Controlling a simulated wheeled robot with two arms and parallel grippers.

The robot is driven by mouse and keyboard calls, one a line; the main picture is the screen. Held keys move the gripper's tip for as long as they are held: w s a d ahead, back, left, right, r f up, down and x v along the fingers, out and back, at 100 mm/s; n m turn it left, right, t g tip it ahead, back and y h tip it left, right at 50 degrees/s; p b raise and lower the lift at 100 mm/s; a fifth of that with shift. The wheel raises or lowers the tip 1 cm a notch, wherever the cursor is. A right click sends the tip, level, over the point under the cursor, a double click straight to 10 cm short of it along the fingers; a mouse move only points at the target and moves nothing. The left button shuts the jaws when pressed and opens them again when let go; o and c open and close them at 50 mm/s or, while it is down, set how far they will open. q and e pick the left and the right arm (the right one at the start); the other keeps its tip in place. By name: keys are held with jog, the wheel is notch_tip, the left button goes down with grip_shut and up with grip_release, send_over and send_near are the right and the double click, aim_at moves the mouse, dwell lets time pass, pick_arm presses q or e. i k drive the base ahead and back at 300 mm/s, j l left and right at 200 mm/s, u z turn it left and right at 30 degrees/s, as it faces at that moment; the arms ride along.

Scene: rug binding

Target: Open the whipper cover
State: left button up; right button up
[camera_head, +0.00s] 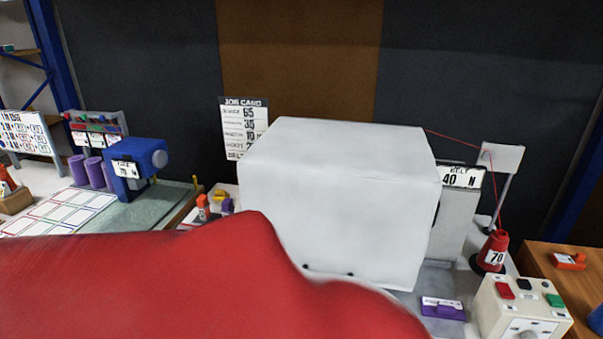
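The whipper cover (345,205) looks like the large pale grey-white box in the middle of the head view. It stands on the worktop with its top and front faces closed, and I see no gap or raised lid. Two small dark spots show near its lower front edge. A large smooth red shape close to the camera fills the lower left and hides part of the box's lower left side; I cannot tell what it is. Neither of my grippers can be seen.
Right of the box are a grey unit with a "40 N" label (462,178), a red thread cone (493,250), a purple block (442,308) and a button box (522,309). A blue device (135,165) and a job card (243,125) are to the left.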

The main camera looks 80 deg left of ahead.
aim_at(360, 201)
jog(key=u, duration=2.3)
